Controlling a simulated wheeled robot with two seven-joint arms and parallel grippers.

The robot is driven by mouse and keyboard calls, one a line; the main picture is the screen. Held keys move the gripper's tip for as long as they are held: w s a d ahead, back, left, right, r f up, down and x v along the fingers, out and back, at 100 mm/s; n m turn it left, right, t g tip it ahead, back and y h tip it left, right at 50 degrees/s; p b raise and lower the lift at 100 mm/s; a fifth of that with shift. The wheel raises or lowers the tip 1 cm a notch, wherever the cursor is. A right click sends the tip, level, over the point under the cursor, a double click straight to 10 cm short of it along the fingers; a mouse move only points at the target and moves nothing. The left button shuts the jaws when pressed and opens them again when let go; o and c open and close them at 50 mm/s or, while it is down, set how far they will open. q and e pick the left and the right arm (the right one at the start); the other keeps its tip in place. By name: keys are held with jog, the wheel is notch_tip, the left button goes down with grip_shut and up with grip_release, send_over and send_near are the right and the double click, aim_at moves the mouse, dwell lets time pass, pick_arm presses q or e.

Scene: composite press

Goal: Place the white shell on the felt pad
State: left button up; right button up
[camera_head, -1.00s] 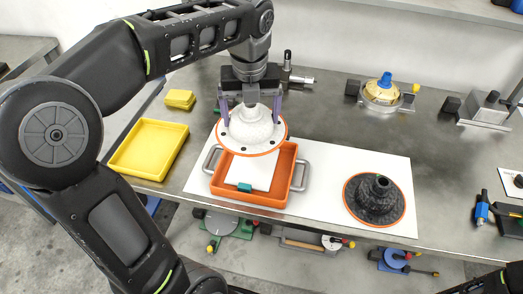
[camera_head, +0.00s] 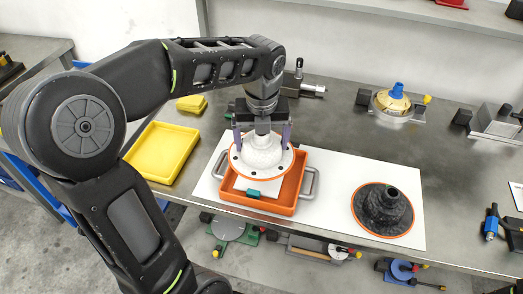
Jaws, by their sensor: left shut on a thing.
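The white shell (camera_head: 262,152) is a domed piece with a wide flange, an orange rim and dark holes. My left gripper (camera_head: 262,138) points down, shut on the shell's upper part with a purple finger on each side. The shell is upright over the orange tray (camera_head: 287,208). A white pad, which looks like the felt pad (camera_head: 272,190), lies in the tray and is mostly hidden under the shell. I cannot tell whether the shell touches it. A teal tab (camera_head: 253,193) sits at the tray's front. My right gripper is not in view.
A white sheet (camera_head: 335,190) lies under the tray and a black shell (camera_head: 382,207) with an orange rim stands on its right. A yellow tray (camera_head: 161,152) and yellow block (camera_head: 191,104) are at left. A gold-coloured fixture (camera_head: 393,103) stands at the back right.

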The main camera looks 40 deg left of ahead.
aim_at(262, 152)
pick_arm(q)
jog(key=shift+f, duration=1.85)
jog(key=shift+f, duration=0.6)
jog(key=o, duration=1.4)
jog(key=shift+r, duration=0.15)
jog(key=r, duration=0.8)
jog(key=s+d+r, duration=0.1)
jog(key=r, duration=0.4)
jog(key=shift+s, duration=0.1)
jog(key=shift+f, duration=0.1)
